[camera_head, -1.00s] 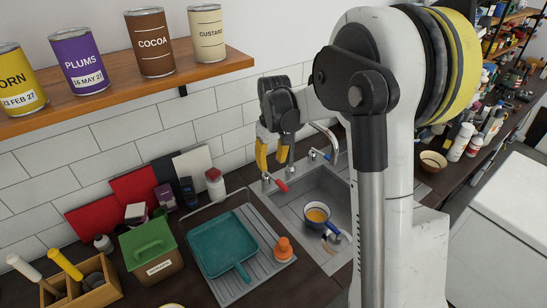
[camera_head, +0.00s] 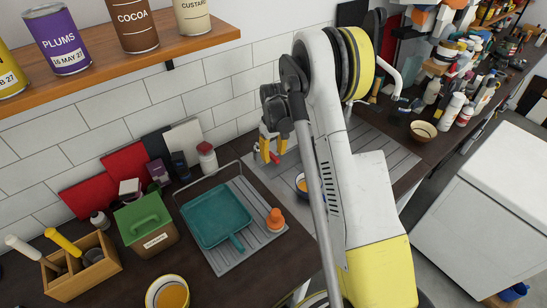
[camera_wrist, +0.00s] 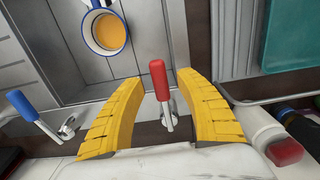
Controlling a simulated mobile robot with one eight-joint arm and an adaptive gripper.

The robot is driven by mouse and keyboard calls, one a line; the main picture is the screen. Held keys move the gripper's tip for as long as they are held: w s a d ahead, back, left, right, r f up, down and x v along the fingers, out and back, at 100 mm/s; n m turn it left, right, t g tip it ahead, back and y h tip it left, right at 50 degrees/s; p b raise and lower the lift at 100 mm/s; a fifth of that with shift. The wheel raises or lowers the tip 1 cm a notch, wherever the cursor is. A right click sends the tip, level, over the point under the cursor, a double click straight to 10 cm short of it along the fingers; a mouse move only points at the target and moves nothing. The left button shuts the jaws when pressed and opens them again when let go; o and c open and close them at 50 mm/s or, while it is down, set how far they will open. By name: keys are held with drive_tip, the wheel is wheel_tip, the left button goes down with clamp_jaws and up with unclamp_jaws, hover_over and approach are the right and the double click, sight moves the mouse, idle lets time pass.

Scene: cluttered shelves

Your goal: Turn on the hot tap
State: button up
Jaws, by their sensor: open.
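The hot tap's red lever (camera_wrist: 158,80) stands between my gripper's two yellow fingers in the wrist view, with a gap visible on each side. My gripper (camera_wrist: 163,82) is open around it. In the head view, my gripper (camera_head: 272,156) hangs over the back edge of the sink, with the red lever (camera_head: 274,158) showing between the fingers. The cold tap's blue lever (camera_wrist: 21,105) is left of my left finger in the wrist view. My arm hides most of the sink in the head view.
A blue-rimmed mug (camera_wrist: 105,32) with orange contents stands in the sink (camera_wrist: 75,75). A red-capped jar (camera_head: 207,158) is left of my gripper. A shelf with cans (camera_head: 130,45) hangs above left.

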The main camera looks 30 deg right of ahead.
drive_tip(key=shift+f, duration=0.5)
drive_tip(key=shift+c, duration=0.5)
clamp_jaws()
